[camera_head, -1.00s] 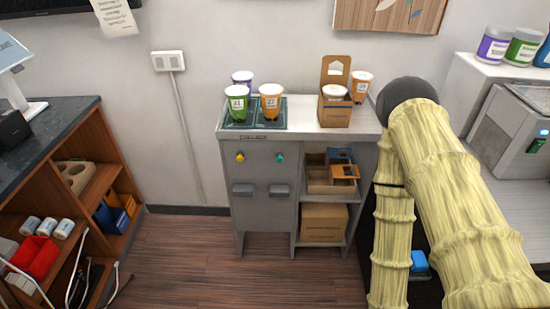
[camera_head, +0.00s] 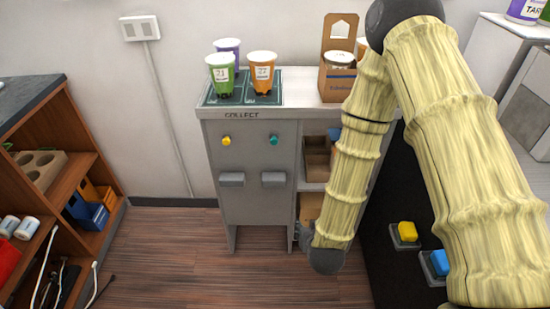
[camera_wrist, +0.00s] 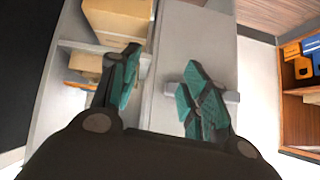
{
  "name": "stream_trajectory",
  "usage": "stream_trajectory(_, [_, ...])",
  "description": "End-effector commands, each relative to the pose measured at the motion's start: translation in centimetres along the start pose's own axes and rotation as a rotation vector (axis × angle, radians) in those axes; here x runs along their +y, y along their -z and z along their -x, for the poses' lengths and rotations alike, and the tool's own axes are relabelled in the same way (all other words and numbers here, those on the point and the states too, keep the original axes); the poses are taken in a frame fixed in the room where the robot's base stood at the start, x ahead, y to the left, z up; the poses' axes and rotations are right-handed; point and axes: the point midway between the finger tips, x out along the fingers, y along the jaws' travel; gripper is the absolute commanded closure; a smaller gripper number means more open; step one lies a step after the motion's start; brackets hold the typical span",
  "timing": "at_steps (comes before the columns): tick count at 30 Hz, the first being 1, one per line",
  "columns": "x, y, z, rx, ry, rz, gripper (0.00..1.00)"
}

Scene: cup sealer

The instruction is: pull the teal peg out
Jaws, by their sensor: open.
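The teal peg (camera_head: 273,140) sticks out of the front of the grey cabinet (camera_head: 248,200), on the right of a yellow peg (camera_head: 226,140). A grey handle (camera_head: 273,180) lies below the teal peg. My gripper (camera_wrist: 160,72) is open and empty in the wrist view, its teal-padded fingers apart in front of the grey cabinet face. In the head view my arm hides most of it, low at the cabinet's right side, below and right of the teal peg. I cannot make out the teal peg in the wrist view.
Cups, including an orange one (camera_head: 262,72), stand on a dark tray on the cabinet top beside a cardboard carrier (camera_head: 337,82). Open shelves with boxes fill the cabinet's right half. A wooden shelf unit (camera_head: 82,160) stands left.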

Motion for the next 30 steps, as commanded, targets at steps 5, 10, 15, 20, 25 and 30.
stream_trajectory(5, [-4.2, 6.0, -2.8, 0.256, 0.024, -0.018, 0.54])
stream_trajectory(10, [-7.8, 11.8, -2.7, 0.483, 0.036, -0.044, 0.54])
stream_trajectory(15, [-10.4, 15.8, -1.4, 0.649, 0.043, -0.067, 0.54])
stream_trajectory(20, [-11.6, 17.7, -0.3, 0.729, 0.043, -0.081, 0.54])
stream_trajectory(25, [-11.9, 18.8, -0.4, 0.75, 0.042, -0.085, 0.54])
stream_trajectory(30, [-11.9, 20.2, -1.9, 0.749, 0.042, -0.086, 0.54])
